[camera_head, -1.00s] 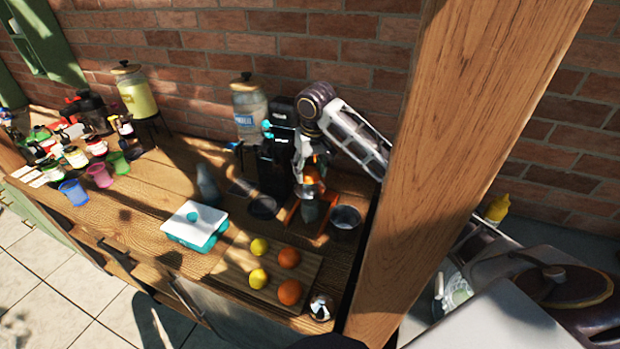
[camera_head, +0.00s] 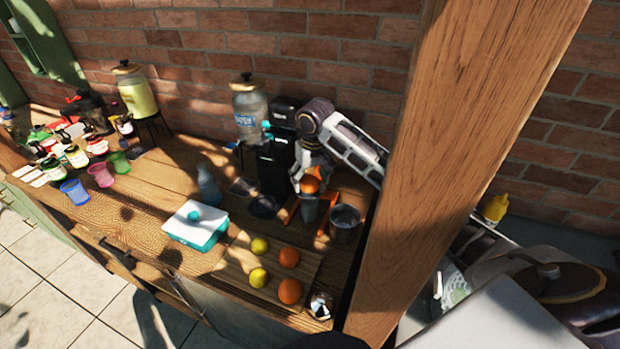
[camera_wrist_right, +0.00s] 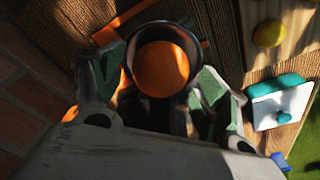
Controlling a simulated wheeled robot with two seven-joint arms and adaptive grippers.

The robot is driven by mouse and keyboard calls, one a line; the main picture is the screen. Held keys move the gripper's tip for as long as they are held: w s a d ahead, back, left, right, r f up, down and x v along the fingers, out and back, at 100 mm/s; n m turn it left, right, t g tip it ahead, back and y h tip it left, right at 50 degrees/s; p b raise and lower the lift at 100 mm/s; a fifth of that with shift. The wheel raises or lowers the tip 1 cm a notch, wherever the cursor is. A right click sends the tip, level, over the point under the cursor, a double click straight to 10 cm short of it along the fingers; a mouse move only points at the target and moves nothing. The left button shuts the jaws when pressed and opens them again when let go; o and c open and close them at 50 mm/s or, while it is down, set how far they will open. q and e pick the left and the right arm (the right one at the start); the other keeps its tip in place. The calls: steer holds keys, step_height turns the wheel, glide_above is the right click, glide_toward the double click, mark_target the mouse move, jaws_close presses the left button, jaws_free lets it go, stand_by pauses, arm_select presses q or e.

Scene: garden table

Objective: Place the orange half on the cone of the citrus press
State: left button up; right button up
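The orange half (camera_wrist_right: 160,68) shows its round orange side between the fingers of my right gripper (camera_wrist_right: 158,75) in the wrist view. It also shows in the head view (camera_head: 310,184), over the dark cup of the citrus press (camera_head: 309,210). The right gripper is closed about its sides; a narrow dark strip shows beside the left finger, so contact there is unclear. The press cup's dark rim (camera_wrist_right: 160,27) rings the fruit in the wrist view. The cone is hidden under the orange half, and I cannot tell whether they touch. My left gripper is not in view.
A metal bowl (camera_head: 344,220) stands close right of the press, and a black machine (camera_head: 277,165) stands behind left. A cutting board (camera_head: 245,286) with lemons and oranges and a teal-and-white box (camera_head: 194,225) lie in front. A wooden post (camera_head: 430,180) rises at the right.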

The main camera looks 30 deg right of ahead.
mark_target(313, 183)
stand_by(0.4)
step_height(313, 183, up, 12)
steer(key=s, duration=0.1)
steer(key=shift+s+p, duration=0.35)
steer(key=shift+p, duration=0.05)
stand_by(0.4)
steer(key=shift+a, duration=0.1)
stand_by(0.6)
